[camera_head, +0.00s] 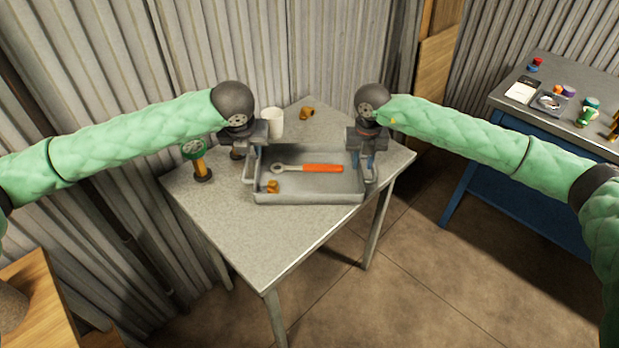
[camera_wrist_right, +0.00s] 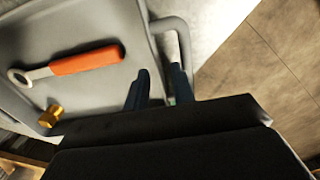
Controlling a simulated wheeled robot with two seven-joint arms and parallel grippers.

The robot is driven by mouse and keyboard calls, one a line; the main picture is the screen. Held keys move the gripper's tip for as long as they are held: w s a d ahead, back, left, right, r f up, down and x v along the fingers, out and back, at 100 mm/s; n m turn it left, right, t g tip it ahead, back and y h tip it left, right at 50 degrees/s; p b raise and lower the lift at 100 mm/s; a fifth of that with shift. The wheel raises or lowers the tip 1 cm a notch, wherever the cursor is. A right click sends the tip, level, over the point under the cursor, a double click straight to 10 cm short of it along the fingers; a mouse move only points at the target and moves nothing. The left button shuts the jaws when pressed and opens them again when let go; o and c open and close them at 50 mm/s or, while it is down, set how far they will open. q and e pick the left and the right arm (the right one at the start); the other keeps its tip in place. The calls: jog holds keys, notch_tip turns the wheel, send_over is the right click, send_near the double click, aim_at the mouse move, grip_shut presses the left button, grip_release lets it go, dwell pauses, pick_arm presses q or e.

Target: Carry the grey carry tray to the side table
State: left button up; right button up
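The grey carry tray (camera_head: 310,198) appears to rest on a small grey-topped table (camera_head: 262,245), with a loop handle at each end. In it lie an orange-handled wrench (camera_head: 322,168) and a brass fitting (camera_head: 272,186). My left gripper (camera_head: 256,150) is at the left handle; its fingers are too small and partly hidden to tell their gap. My right gripper (camera_head: 364,160) points down at the right handle. In the right wrist view its two fingers (camera_wrist_right: 160,88) stand apart, beside the handle (camera_wrist_right: 186,45); I cannot tell whether they touch it.
A white cup (camera_head: 273,121) and a brass fitting (camera_head: 306,114) stand behind the tray. A green-topped brass valve (camera_head: 200,165) is left of it. A blue workbench (camera_head: 510,185) with several small items stands right. Open floor (camera_head: 400,270) lies in front.

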notch_tip(320, 180, up, 10)
jog(key=shift+f, duration=0.25)
jog(key=shift+d, duration=0.15)
dwell(0.4)
